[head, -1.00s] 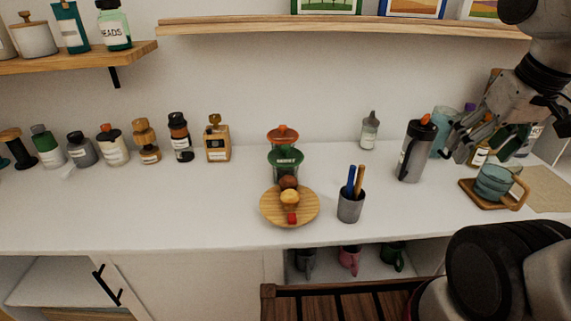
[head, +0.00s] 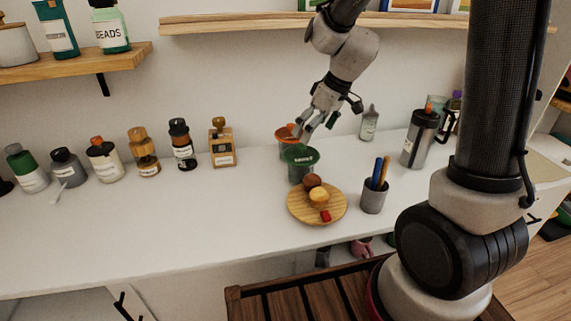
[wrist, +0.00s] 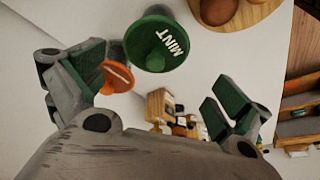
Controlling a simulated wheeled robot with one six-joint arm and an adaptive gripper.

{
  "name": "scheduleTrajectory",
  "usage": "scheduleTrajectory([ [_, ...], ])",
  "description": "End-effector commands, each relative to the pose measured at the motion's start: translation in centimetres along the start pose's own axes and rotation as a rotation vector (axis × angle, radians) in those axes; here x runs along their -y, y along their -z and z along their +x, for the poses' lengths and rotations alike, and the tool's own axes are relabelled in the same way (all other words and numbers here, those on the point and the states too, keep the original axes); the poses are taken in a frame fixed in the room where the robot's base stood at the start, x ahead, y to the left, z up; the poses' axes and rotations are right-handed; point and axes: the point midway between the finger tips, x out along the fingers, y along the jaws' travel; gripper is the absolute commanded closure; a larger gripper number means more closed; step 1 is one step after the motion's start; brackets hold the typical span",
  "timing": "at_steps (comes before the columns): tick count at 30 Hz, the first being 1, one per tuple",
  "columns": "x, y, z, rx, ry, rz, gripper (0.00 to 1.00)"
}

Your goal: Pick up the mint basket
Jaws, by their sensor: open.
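The mint basket is a small container with a green top; in the wrist view its round green top (wrist: 158,43) reads MINT. In the head view it (head: 301,163) stands upright on the white counter, just behind a round wooden board. My gripper (head: 312,128) is above and slightly behind it, close to the orange-topped container. In the wrist view my gripper (wrist: 155,88) shows its green-padded fingers spread wide, with nothing held. The green top lies beyond the fingertips, towards the upper edge. I cannot tell whether a finger touches the orange top.
An orange-topped container (head: 286,143) stands directly behind the mint basket. The wooden board (head: 296,212) in front holds round items and a red cube. A grey pen cup (head: 373,199) is right of it. Several bottles line the left, and a wall shelf (head: 240,24) runs above.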

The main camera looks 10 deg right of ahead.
Motion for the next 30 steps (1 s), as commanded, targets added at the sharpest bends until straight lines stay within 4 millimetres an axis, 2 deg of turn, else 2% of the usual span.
scheduleTrajectory([
  [8,-0.5,0.7,0.6,-0.028,-0.024,-0.135,0.0],
  [22,-0.4,0.8,7.0,-0.027,-0.023,-0.137,0.0],
  [30,-0.5,0.9,7.8,-0.029,-0.025,-0.138,0.0],
])
